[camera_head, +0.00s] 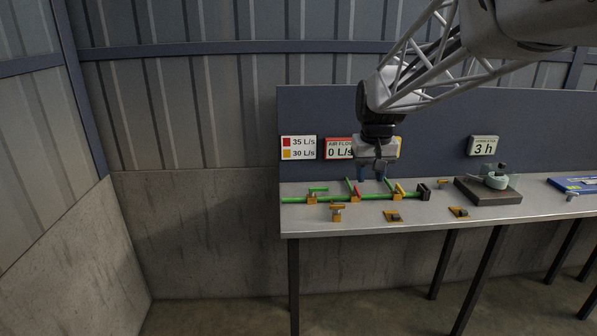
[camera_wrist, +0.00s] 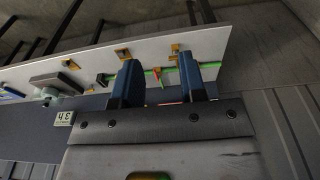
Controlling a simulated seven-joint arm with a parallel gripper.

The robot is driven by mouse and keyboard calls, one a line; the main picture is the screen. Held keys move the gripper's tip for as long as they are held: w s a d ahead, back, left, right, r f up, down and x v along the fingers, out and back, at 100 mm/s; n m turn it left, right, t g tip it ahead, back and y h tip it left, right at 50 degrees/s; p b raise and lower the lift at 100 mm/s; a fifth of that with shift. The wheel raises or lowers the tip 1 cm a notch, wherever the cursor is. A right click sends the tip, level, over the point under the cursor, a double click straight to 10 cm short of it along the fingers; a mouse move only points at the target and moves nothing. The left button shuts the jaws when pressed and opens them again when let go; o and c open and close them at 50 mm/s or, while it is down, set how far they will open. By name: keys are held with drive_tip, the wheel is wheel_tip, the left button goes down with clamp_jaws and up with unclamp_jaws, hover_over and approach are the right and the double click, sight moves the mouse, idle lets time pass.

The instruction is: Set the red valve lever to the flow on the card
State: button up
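The card (camera_head: 298,148) on the back panel reads 35 L/s beside a red square and 30 L/s beside a yellow square. The red-framed air flow display (camera_head: 332,149) reads 0 L/s, partly covered by my gripper. The red valve lever (camera_head: 357,191) stands on a green pipe (camera_head: 322,199) on the bench. A yellow lever (camera_head: 399,189) is to its right. My gripper (camera_head: 372,177) is open and empty, above and behind the pipe, between the levers in the picture. In the wrist view an orange-red valve (camera_wrist: 158,76) shows between the two blue fingers (camera_wrist: 160,85); the yellow lever seems hidden there.
Several small orange fittings (camera_head: 392,216) lie along the bench front (camera_head: 300,226). A dark stand with a green-grey part (camera_head: 495,181) and a sign reading 3 h (camera_head: 483,146) are to the right. A yellow-framed display is mostly hidden behind my gripper.

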drive_tip(key=w+d+f, duration=0.2)
drive_tip(key=w+f, duration=0.1)
drive_tip(key=w, duration=0.7)
drive_tip(key=w+d+f, duration=0.2)
drive_tip(key=w+f, duration=0.1)
drive_tip(key=w, duration=0.7)
drive_tip(key=g, duration=0.1)
hover_over(358, 191)
wheel_tip(358, 191, down, 12)
drive_tip(key=shift+s, duration=0.15)
drive_tip(key=shift+w+f, duration=0.25)
drive_tip(key=shift+w, duration=0.05)
drive_tip(key=shift+f, duration=0.1)
drive_tip(key=shift+f, duration=3.8)
clamp_jaws()
